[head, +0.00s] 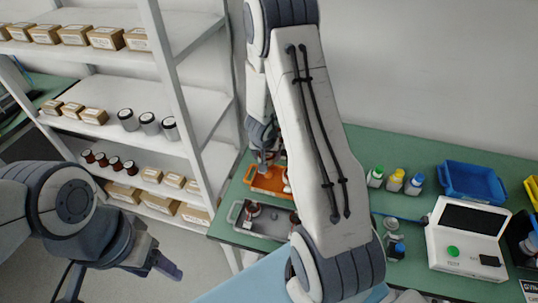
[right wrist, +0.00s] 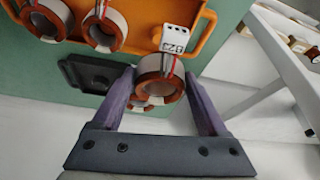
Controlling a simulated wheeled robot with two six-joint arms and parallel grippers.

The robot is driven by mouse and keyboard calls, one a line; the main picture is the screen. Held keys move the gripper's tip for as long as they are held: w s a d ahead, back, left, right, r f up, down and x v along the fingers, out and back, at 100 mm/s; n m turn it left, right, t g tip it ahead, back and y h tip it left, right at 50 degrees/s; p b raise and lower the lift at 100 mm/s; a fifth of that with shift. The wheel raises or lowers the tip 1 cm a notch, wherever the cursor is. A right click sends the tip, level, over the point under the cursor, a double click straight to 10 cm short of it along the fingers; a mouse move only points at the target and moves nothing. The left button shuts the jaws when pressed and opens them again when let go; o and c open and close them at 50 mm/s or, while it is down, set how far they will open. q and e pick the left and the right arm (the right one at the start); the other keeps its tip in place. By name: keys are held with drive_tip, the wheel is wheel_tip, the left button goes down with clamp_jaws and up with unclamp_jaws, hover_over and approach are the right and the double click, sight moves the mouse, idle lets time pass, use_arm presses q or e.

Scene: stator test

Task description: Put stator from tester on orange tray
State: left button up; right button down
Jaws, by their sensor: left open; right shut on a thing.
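My right gripper (right wrist: 158,84) is shut on a copper-and-white stator ring (right wrist: 160,65), with one finger on each side of it. In the head view the right gripper (head: 265,160) is over the orange tray (head: 268,182), partly hidden by my arm. In the right wrist view the orange tray (right wrist: 150,12) holds other stators (right wrist: 105,28). The held stator overlaps the tray's edge in that view; I cannot tell whether it touches. My left gripper (head: 165,267) is open and empty at lower left. The white tester (head: 466,238) with a screen and green button stands at right.
A grey tray (head: 270,237) holding parts sits in front of the orange tray. A white shelf (head: 190,110) with boxes and cans stands at left, close to the table. Bottles (head: 396,180) and a blue bin (head: 470,182) stand at the back right.

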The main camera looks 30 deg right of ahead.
drive_tip(key=shift+d+f, duration=0.25)
drive_tip(key=shift+d, duration=0.05)
drive_tip(key=b, duration=0.5)
hover_over(268, 174)
wheel_tip(268, 174, down, 4)
drive_tip(key=shift+f, duration=0.2)
drive_tip(key=shift+f, duration=0.15)
idle(0.4)
drive_tip(key=shift+f+b, duration=0.85)
drive_tip(key=shift+b, duration=0.05)
drive_tip(key=shift+f, duration=0.3)
drive_tip(key=shift+c, duration=0.3)
unclamp_jaws()
